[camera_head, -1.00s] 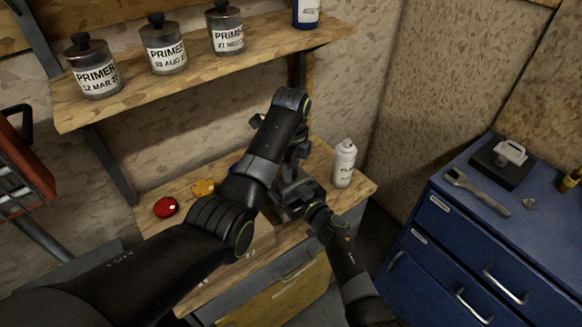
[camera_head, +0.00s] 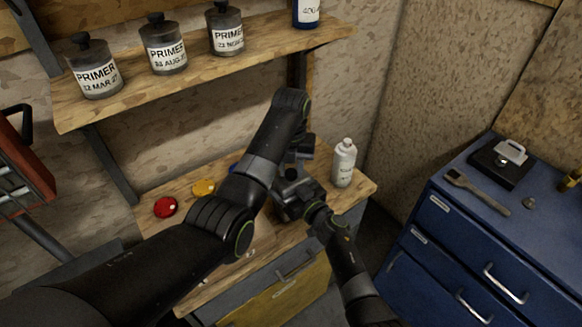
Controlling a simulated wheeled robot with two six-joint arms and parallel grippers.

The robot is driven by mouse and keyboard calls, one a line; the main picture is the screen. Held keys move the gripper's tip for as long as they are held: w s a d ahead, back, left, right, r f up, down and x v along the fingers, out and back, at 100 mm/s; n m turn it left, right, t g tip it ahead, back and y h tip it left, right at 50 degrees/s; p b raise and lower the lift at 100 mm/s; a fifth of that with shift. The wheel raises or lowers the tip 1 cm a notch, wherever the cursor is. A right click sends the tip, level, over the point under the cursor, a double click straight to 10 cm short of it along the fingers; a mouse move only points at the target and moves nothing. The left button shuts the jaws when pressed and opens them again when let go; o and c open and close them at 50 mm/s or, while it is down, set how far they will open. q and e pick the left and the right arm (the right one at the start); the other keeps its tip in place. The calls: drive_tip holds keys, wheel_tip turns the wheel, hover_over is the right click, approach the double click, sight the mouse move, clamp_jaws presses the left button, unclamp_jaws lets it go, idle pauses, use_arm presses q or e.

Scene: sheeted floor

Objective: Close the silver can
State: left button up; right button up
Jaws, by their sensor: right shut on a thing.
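My left arm crosses the workbench, and its gripper (camera_head: 300,150) points down over the middle of the bench. Its fingertips are hidden, so I cannot tell whether it is open. My right gripper (camera_head: 292,192) reaches in low from the front, just below the left one. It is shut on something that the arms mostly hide. I cannot clearly make out a silver can; the arms cover that part of the bench. A red round piece (camera_head: 165,207) and a yellow one (camera_head: 203,188) lie on the bench to the left. A bit of blue (camera_head: 233,168) shows beside my left arm.
A pale bottle (camera_head: 344,163) stands upright on the bench (camera_head: 358,192), right of my grippers. Labelled primer containers (camera_head: 163,45) stand on the shelf (camera_head: 200,72) above.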

use_arm(q)
drive_tip(key=o, duration=0.4)
use_arm(e)
drive_tip(key=shift+f, duration=0.1)
use_arm(q)
drive_tip(key=shift+o, duration=0.2)
wheel_tip(320, 180, up, 8)
drive_tip(key=shift+f, duration=0.2)
use_arm(e)
drive_tip(key=o, duration=1.7)
use_arm(q)
wheel_tip(320, 180, up, 3)
drive_tip(key=p, duration=0.2)
drive_tip(key=shift+f+p, duration=0.15)
drive_tip(key=shift+p, duration=0.25)
use_arm(e)
drive_tip(key=v, duration=1.7)
drive_tip(key=shift+s+d, duration=0.15)
